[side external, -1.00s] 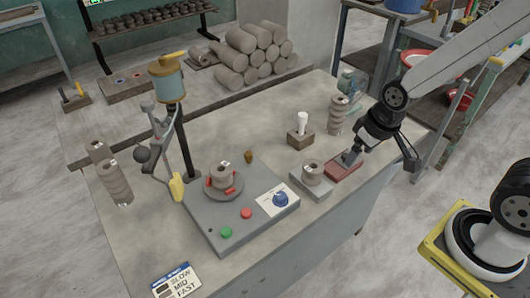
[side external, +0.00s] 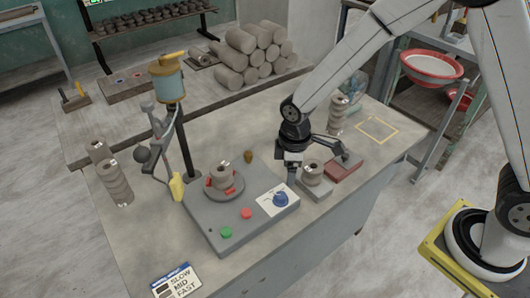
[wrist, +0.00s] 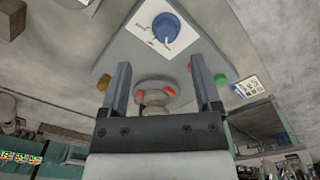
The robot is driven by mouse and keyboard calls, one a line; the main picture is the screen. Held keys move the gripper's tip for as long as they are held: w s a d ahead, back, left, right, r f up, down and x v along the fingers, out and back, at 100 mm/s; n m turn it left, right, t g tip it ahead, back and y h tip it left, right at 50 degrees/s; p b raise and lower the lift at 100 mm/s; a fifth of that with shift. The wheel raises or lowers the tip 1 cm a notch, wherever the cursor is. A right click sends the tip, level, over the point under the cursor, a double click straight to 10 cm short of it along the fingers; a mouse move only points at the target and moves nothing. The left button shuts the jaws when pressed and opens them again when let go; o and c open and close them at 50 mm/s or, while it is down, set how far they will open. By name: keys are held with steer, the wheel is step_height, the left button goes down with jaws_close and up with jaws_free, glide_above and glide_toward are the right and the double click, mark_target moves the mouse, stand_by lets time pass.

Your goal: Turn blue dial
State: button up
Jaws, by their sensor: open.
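The blue dial (side external: 280,199) sits on a white plate at the right corner of the grey control box (side external: 228,239). In the wrist view the dial (wrist: 166,27) shows at the top, with a pale pointer mark on its lower edge. My gripper (side external: 291,181) points down just behind the dial and apart from it. In the wrist view my gripper (wrist: 160,64) has its two fingers spread, with nothing held between them. The dial lies beyond the fingertips.
A red button (side external: 246,213) and a green button (side external: 226,232) are on the box. A turntable (side external: 224,187) carries a clay piece. Another clay piece (side external: 312,172) on a grey block and a red-brown block (side external: 343,168) stand close right of my gripper. A speed card (side external: 175,281) lies in front.

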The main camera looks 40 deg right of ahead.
mark_target(281, 195)
steer(key=shift+w+a+f+n, duration=0.2)
steer(key=shift+a+f+n, duration=0.15)
steer(key=shift+a+f, duration=0.1)
steer(key=shift+w+a+f+n, duration=0.2)
steer(key=shift+a+f+n, duration=0.15)
steer(key=shift+a, duration=0.1)
steer(key=shift+f, duration=3.85)
jaws_close()
